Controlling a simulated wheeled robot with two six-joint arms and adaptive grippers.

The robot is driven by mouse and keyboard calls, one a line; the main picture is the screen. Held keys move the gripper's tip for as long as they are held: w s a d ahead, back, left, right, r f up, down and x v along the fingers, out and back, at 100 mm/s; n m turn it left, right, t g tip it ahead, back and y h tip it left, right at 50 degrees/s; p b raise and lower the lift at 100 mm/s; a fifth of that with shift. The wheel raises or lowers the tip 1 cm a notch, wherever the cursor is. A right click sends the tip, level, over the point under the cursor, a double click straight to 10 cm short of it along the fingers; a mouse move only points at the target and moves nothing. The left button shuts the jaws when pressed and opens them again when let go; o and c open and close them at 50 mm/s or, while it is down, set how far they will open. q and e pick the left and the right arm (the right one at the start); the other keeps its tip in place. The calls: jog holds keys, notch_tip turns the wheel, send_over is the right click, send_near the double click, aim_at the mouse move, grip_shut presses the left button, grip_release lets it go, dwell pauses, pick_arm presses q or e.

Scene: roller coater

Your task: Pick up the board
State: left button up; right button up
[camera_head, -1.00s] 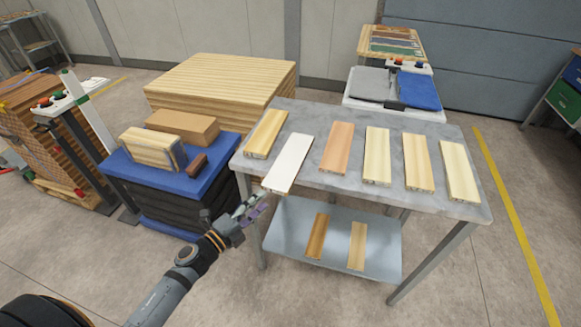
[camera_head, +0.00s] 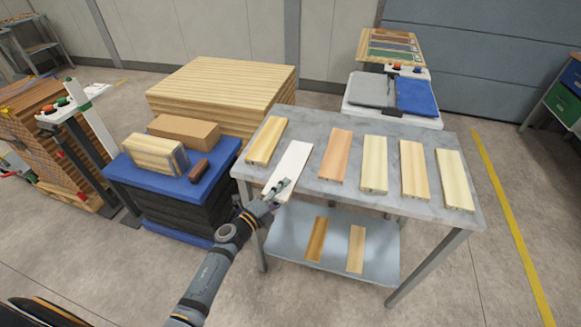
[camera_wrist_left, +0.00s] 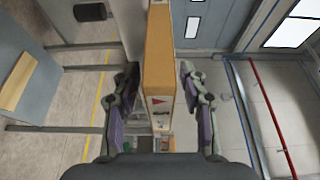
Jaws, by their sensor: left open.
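A white-topped board (camera_head: 291,165) lies on the grey table, its near end at the front edge. My left gripper (camera_head: 280,186) is at that near end. In the left wrist view the board (camera_wrist_left: 158,50) shows edge-on, tan, between the two fingers of my left gripper (camera_wrist_left: 159,85). The fingers are open, one on each side, with a gap visible on both sides. The board still rests on the table. My right gripper is not in view.
The grey table (camera_head: 462,213) also bears a yellowish board (camera_head: 267,141) to the left and several wood-toned boards to the right. Two boards lie on its lower shelf (camera_head: 290,240). A blue-topped stack (camera_head: 212,180) with blocks stands left of the table.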

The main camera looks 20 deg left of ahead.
pick_arm(q)
jog(key=c, duration=0.4)
grip_shut()
jog(key=shift+r, duration=0.1)
